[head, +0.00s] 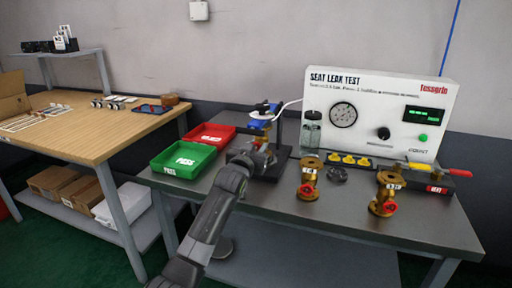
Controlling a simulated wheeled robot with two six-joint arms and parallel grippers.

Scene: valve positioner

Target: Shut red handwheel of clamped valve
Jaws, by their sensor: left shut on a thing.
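The clamped valve (267,125) stands upright in a dark stand with a blue clamp (262,113), left of the test panel. Only a little of its brass body shows. My left arm comes up from the bottom, and its gripper (260,152) is at the front of this valve, shut. The gripper hides the valve's red handwheel almost fully, so the grip on it is seen only from the gripper's place. How far the handwheel is turned cannot be seen. My right gripper is not in view.
A green PASS tray (157,169) and a red tray (208,133) stand left of the gripper. Two loose brass valves with red handwheels, one here (308,178) and one here (386,192), stand to the right. The seat leak test panel (372,100) stands behind.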

